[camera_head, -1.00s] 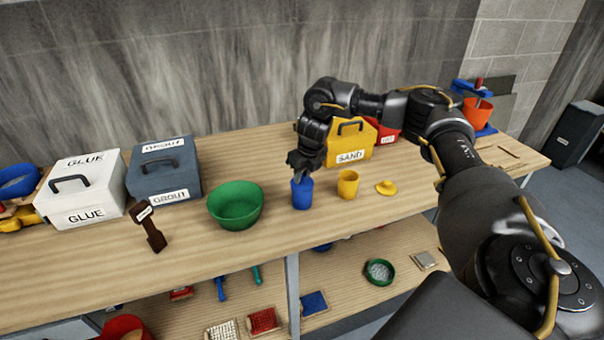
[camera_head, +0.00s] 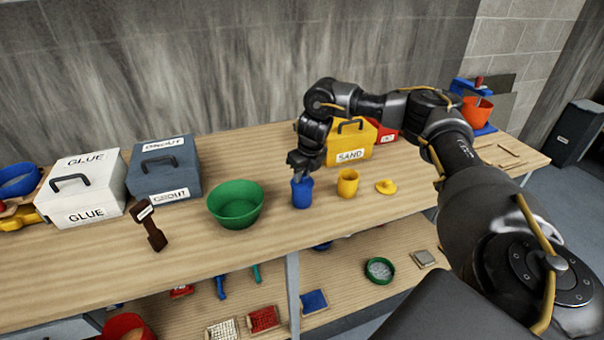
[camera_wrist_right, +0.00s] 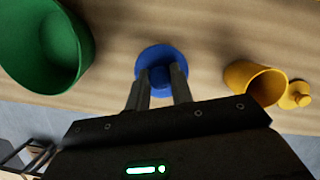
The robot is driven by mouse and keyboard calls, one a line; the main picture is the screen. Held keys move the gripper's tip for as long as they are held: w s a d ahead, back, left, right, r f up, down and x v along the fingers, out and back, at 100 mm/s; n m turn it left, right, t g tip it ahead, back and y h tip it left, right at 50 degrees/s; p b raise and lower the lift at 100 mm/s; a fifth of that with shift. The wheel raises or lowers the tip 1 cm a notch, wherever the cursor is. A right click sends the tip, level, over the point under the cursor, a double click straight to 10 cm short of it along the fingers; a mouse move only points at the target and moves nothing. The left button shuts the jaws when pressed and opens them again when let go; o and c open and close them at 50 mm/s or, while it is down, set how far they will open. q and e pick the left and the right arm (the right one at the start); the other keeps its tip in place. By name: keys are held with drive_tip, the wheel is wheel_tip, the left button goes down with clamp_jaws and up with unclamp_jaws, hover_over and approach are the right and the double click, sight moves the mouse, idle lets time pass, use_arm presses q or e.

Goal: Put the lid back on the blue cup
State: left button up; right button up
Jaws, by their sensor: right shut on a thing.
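The blue cup (camera_head: 302,194) stands upright on the workbench between the green bowl and the yellow cup. In the right wrist view the round blue lid (camera_wrist_right: 150,60) shows from above, with its knob between my fingers. My right gripper (camera_head: 301,172) points down over the cup and is shut on the lid's knob; in the wrist view its fingers (camera_wrist_right: 159,84) close on it. The lid is at the cup's top; I cannot tell whether it is fully seated. The wrist view shows nothing of the cup's body clearly. My left gripper is not in view.
A green bowl (camera_head: 236,206) is to the left. A sand box (camera_head: 351,143) stands behind, and a grey grout box (camera_head: 163,169) at left.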

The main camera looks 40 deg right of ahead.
idle(0.5)
drive_tip(key=o, duration=1.5)
drive_tip(key=shift+r+p, duration=0.1)
drive_tip(key=shift+p, duration=0.2)
drive_tip(key=shift+r+p, duration=2.9)
drive_tip(key=shift+r, duration=0.5)
drive_tip(key=shift+c, duration=0.4)
clamp_jaws()
